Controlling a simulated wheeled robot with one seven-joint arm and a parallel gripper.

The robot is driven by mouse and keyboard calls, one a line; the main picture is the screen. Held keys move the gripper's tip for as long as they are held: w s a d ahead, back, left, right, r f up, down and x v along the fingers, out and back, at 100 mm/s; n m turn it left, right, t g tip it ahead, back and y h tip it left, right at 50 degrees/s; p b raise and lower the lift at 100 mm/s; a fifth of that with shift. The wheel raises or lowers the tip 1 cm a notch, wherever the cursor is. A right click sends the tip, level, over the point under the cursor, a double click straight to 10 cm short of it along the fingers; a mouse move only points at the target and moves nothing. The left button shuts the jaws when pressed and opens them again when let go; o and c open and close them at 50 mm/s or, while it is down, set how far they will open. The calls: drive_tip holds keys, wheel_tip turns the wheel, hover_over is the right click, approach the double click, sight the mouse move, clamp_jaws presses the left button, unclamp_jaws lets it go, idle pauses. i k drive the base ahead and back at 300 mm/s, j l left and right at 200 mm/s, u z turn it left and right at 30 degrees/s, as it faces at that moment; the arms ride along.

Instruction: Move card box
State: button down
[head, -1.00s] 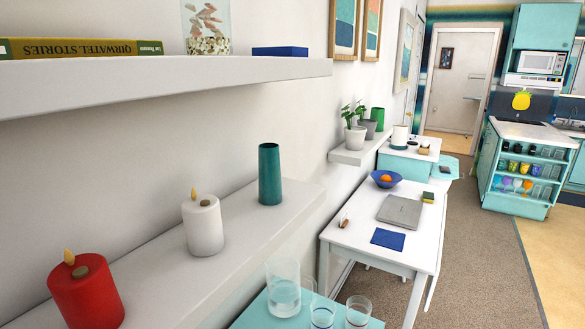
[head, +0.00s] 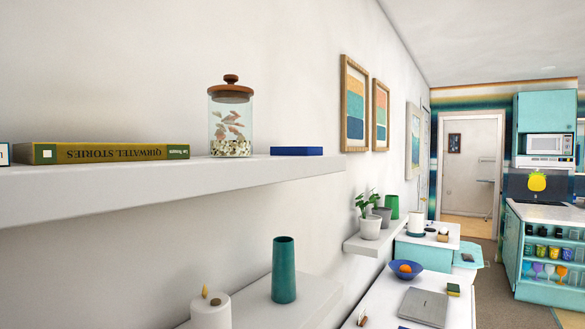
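A small flat blue box (head: 297,151), which looks like the card box, lies near the right end of the upper white shelf (head: 200,183) in the head view. It is to the right of a lidded glass jar (head: 230,118) with shells in it, with a gap between them. My gripper is not in view.
A green book (head: 105,152) lies left of the jar. On the lower shelf (head: 262,308) stand a teal vase (head: 284,270) and a white candle (head: 211,311). A white table (head: 385,295) bears a blue bowl (head: 407,271) and a laptop (head: 423,306). Framed pictures hang beyond.

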sight(274, 151)
drive_tip(key=u, duration=0.7)
drive_tip(key=i+l+u, duration=0.15)
drive_tip(key=l+u, duration=0.2)
drive_tip(key=i+l+u, duration=0.1)
drive_tip(key=l+u, duration=0.7)
drive_tip(key=l, duration=1.1)
drive_tip(key=k+l, duration=0.55)
drive_tip(key=i+j, duration=0.55)
drive_tip(key=i, duration=0.05)
